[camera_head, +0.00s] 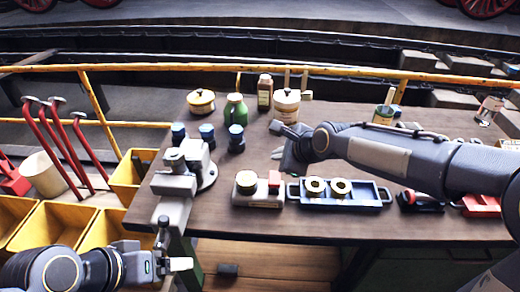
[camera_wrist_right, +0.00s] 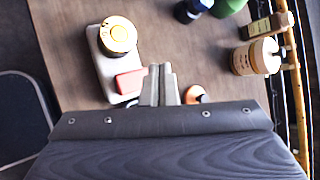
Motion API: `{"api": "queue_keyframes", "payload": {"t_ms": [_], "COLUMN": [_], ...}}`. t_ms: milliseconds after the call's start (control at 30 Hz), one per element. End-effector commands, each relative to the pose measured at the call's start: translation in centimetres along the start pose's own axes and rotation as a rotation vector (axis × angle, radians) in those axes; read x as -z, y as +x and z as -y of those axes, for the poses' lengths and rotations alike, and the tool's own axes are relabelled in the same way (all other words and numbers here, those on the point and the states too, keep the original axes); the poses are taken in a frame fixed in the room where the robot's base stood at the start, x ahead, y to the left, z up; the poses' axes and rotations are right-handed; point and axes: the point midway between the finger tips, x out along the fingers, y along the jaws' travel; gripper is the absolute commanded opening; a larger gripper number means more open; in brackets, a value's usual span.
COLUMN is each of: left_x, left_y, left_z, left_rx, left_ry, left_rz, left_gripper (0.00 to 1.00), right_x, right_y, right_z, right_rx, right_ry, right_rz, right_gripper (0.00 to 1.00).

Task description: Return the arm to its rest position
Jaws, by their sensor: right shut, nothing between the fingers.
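My right arm (camera_head: 400,155) reaches in from the right across the workbench. Its gripper (camera_head: 287,163) hangs over the middle of the bench, partly hidden by the wrist. In the right wrist view its two fingers (camera_wrist_right: 160,84) are together with nothing between them. They show beside a grey block (camera_wrist_right: 105,68) with a brass-topped round part and a red piece (camera_wrist_right: 129,82). My left gripper (camera_head: 178,264) is at the lower left, beside the bench's front left corner; its finger gap is unclear.
A blue tray (camera_head: 376,203) with two brass rings lies under the right forearm. A grey vise (camera_head: 175,185) is at the bench's left. Bottles and pots, including a green one (camera_head: 235,112), stand behind. Yellow bins (camera_head: 48,222) and a yellow rail (camera_head: 330,70) surround the bench.

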Motion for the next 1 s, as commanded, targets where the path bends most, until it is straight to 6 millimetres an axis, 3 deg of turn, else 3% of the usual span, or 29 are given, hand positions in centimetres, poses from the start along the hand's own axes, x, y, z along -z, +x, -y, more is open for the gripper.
{"api": "queue_keyframes", "payload": {"t_ms": [167,267,367,500,700,833,1000], "left_x": [0.0,0.0,0.0,0.0,0.0,0.0,0.0], "left_y": [0.0,0.0,0.0,0.0,0.0,0.0,0.0], "left_z": [0.0,0.0,0.0,0.0,0.0,0.0,0.0], "left_rx": [0.0,0.0,0.0,0.0,0.0,0.0,0.0], "left_ry": [0.0,0.0,0.0,0.0,0.0,0.0,0.0], "left_rz": [0.0,0.0,0.0,0.0,0.0,0.0,0.0], "left_gripper": [0.86,0.86,0.86,0.86,0.86,0.86,0.86], "right_x": [0.4,2.1,5.0,9.4,13.4,14.7,15.2], "right_y": [-0.7,-3.3,-7.7,-14.4,-20.8,-22.5,-23.2], "right_z": [0.0,-0.2,-1.5,-5.7,-13.9,-18.5,-21.5], "right_rx": [0.001,0.002,-0.008,-0.051,-0.134,-0.185,-0.22], "right_ry": [-0.02,-0.113,-0.291,-0.622,-1.089,-1.32,-1.48], "right_rz": [-0.004,-0.02,-0.049,-0.089,-0.113,-0.108,-0.096], "right_gripper": [0.0,0.0,0.0,0.0,0.0,0.0,0.0]}}
